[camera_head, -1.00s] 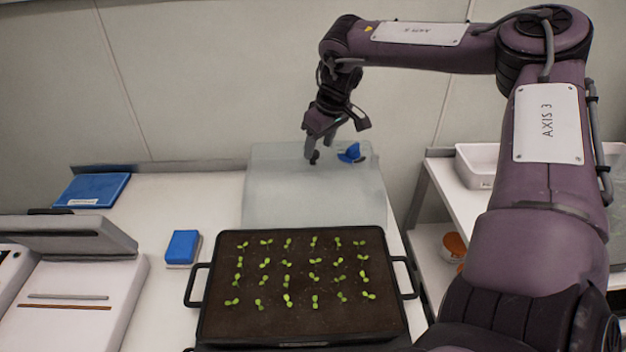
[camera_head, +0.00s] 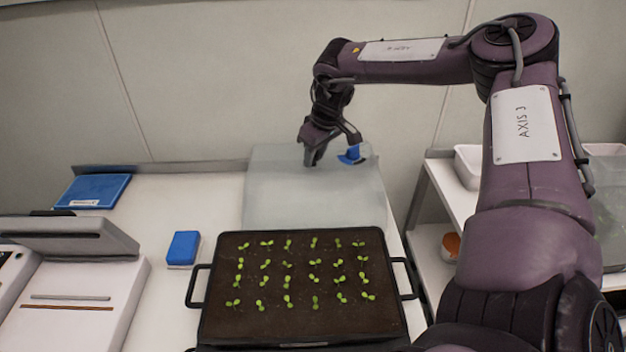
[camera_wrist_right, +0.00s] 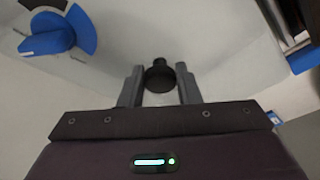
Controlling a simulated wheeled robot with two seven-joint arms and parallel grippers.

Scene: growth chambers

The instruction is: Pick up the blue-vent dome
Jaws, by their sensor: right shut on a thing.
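The blue-vent dome (camera_head: 300,205) is a clear, greyish box-shaped cover standing on the white bench behind the seedling tray. Its blue vent (camera_head: 352,154) is at the top right in the head view and at the upper left in the right wrist view (camera_wrist_right: 55,35). My right gripper (camera_head: 313,160) is at the dome's top. In the right wrist view its two fingers (camera_wrist_right: 160,88) are shut on the dome's black knob (camera_wrist_right: 160,76). The knob is mostly hidden in the head view. My left gripper is not in view.
A black-handled tray of seedlings (camera_head: 302,335) stands directly in front of the dome. A blue box (camera_head: 183,247), a flat blue case (camera_head: 93,190) and a grey-lidded device (camera_head: 65,240) are to the left. A shelf unit with a white bin (camera_head: 467,167) is at right.

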